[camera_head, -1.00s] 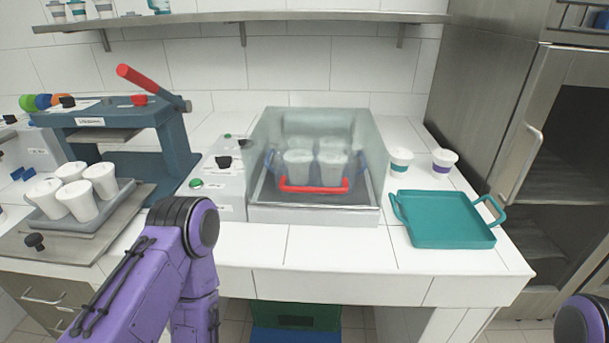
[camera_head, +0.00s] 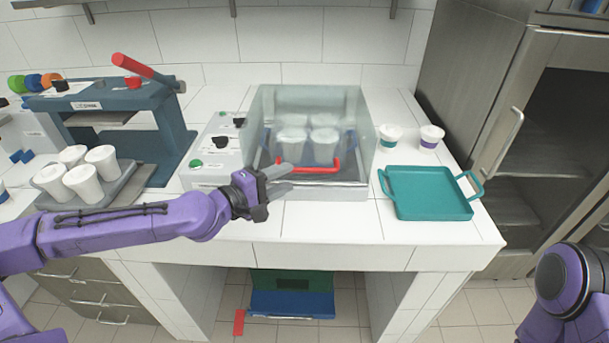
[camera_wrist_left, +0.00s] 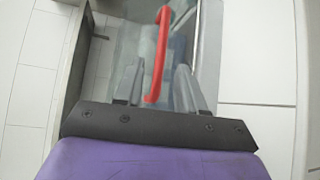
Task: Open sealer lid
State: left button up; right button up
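The sealer (camera_head: 345,192) sits on the white counter with its clear lid (camera_head: 310,100) down. Several white cups (camera_head: 290,142) show through the lid. A red handle (camera_head: 318,168) runs across the lid's lower front. My left gripper (camera_head: 283,180) is at the left end of this handle, fingers pointing right. In the left wrist view, its two grey fingers (camera_wrist_left: 157,72) are apart, with the red handle (camera_wrist_left: 162,40) between them. I cannot tell whether either finger touches it. My right gripper is out of view; only part of my right arm shows at lower right.
A control box (camera_head: 215,165) with knobs is on the left. Farther left, a blue press (camera_head: 170,130) stands by a grey tray (camera_head: 118,190) of white cups.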

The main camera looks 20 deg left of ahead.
aim_at(301, 171)
pick_arm(q)
jog(key=x, duration=0.7)
grip_shut()
